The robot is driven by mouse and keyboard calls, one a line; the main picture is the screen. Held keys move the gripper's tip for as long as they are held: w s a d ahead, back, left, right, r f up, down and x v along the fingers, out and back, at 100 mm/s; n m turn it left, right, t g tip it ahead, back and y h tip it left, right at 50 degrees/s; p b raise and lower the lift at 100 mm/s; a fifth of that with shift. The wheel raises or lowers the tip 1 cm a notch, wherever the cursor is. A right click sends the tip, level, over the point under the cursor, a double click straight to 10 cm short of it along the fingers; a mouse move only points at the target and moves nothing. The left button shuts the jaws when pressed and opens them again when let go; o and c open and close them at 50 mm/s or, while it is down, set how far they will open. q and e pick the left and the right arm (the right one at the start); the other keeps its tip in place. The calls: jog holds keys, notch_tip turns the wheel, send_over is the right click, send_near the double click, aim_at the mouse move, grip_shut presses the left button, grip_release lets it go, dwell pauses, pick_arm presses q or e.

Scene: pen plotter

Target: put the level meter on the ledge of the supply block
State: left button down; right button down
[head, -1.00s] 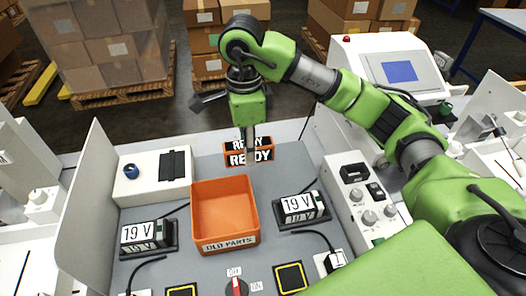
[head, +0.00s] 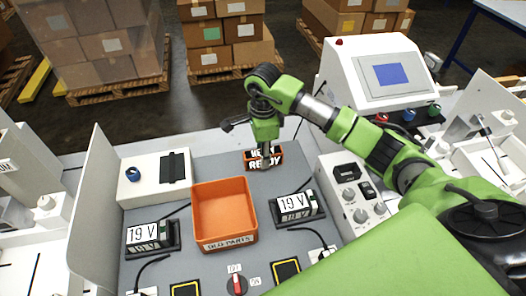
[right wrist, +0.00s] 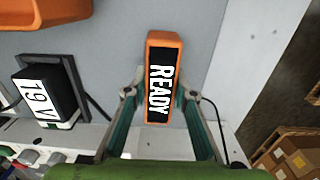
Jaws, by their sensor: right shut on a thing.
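The small orange box with a black face reading READY (head: 263,161), which looks like the level meter, is at the back of the grey panel. My right gripper (head: 264,152) comes down on it from above and is shut on it. In the right wrist view the box (right wrist: 163,78) lies between the two fingers (right wrist: 161,98), its READY face toward the camera. I cannot tell whether it touches the panel. The white block with knobs and a dark slot (head: 335,178), to the right, may be the supply block; no label confirms it. My left gripper is not in view.
An orange tray labelled OLD PARTS (head: 224,205) stands in front of the box. Black 19 V displays stand on both sides of it. A white box with a blue ring (head: 135,192) is at left. A white console (head: 375,85) stands behind at right.

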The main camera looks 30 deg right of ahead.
jog(key=shift+f, duration=0.2)
jog(key=c, duration=1.7)
grip_release()
jog(key=shift+r, duration=0.1)
jog(key=shift+r, duration=0.25)
notch_tip(320, 180, up, 11)
jog(key=b, duration=0.3)
jog(key=shift+f, duration=0.2)
jog(key=shift+r, duration=0.6)
jog(key=shift+s+f, duration=0.1)
